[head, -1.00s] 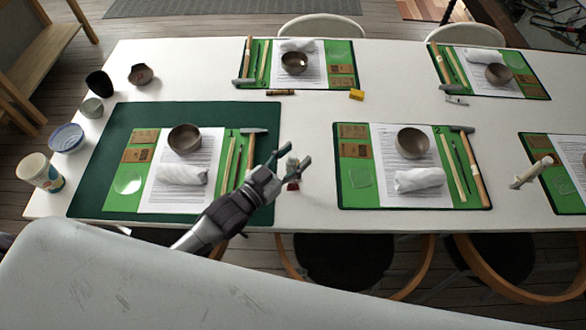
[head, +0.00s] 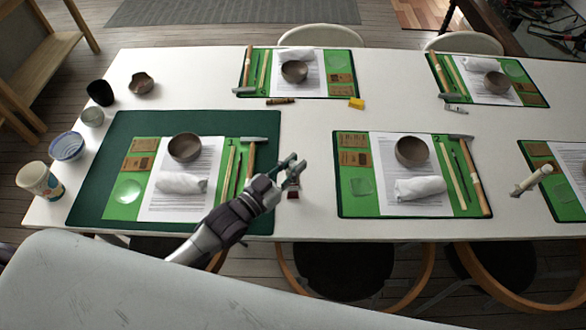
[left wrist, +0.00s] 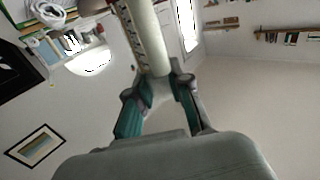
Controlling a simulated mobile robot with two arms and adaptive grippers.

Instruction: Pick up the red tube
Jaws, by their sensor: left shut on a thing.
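My left gripper (head: 292,172) is over the white table, just right of the dark green mat. Its fingers are shut on the red tube, whose small red end (head: 293,195) shows below the fingertips in the head view. In the left wrist view, a pale shaft with small dark marks (left wrist: 148,38) runs up from between the fingertips (left wrist: 160,82), and no red shows there. The fingers hide most of the tube in the head view. I cannot tell whether it touches the table. My right gripper is not in view.
The dark green mat (head: 95,190) holds a bowl (head: 185,147), a rolled white cloth (head: 181,184) and tools. Another set mat (head: 360,205) lies to the right. A pale tube-like thing (head: 530,181) is further right. A yellow block (head: 356,104) lies behind. Cups stand at the left.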

